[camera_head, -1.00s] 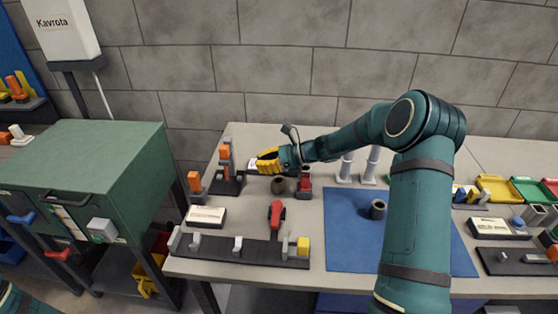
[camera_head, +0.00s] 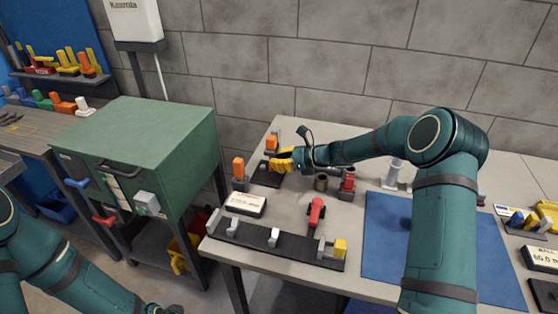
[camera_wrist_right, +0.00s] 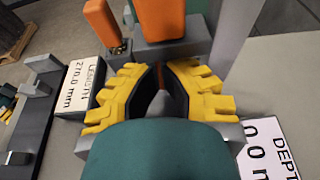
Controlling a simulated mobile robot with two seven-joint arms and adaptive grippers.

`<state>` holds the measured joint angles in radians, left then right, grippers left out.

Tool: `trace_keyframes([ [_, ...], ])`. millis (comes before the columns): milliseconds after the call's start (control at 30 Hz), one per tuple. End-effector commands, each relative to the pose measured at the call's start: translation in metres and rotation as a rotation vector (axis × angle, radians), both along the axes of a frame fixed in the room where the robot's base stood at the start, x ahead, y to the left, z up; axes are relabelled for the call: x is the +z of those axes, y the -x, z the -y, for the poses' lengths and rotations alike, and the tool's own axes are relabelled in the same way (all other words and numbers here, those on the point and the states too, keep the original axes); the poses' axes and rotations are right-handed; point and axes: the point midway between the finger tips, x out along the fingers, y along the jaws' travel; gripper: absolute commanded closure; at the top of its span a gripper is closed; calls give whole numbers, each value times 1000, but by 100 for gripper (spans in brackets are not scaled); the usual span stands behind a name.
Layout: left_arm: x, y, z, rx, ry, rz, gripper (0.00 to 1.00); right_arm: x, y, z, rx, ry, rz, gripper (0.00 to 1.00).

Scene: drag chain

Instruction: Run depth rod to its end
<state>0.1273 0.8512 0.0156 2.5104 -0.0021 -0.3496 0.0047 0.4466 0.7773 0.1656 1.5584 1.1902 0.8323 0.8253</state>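The depth gauge is a dark base (camera_head: 267,180) with an upright and orange parts (camera_head: 271,143), at the back left of the table. In the right wrist view an orange block (camera_wrist_right: 160,20) and a grey post (camera_wrist_right: 234,40) stand just beyond the fingers. My right gripper (camera_head: 280,161), with yellow fingers, is at the gauge. In the right wrist view its fingertips (camera_wrist_right: 163,70) are close together with a narrow dark gap; whether a rod is held there is unclear. A white "DEPT…" plate (camera_wrist_right: 266,150) is partly hidden by the gripper. My left arm shows at lower left, its gripper out of view.
A "LENGTH 270.0 mm" plate (camera_wrist_right: 84,80) lies left of the fingers. The dark length fixture (camera_head: 270,243) runs along the front edge, with a red-handled part (camera_head: 316,211) behind it. A green cabinet (camera_head: 143,140) stands left. The blue mat (camera_head: 385,235) looks clear where visible.

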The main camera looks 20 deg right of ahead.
Motion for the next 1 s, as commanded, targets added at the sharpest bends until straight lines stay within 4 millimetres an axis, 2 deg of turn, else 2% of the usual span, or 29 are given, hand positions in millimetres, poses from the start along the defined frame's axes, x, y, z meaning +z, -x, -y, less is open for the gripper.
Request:
trace_keyframes([
  [167,6,0,0,1,0,1,26,8,0,0,0,1,1,100],
  [533,42,-7,-1,15,-3,16,26,59,0,0,1,-1,3,100],
  [1000,42,-8,-2,17,-5,19,26,65,-1,0,1,-3,8,100],
])
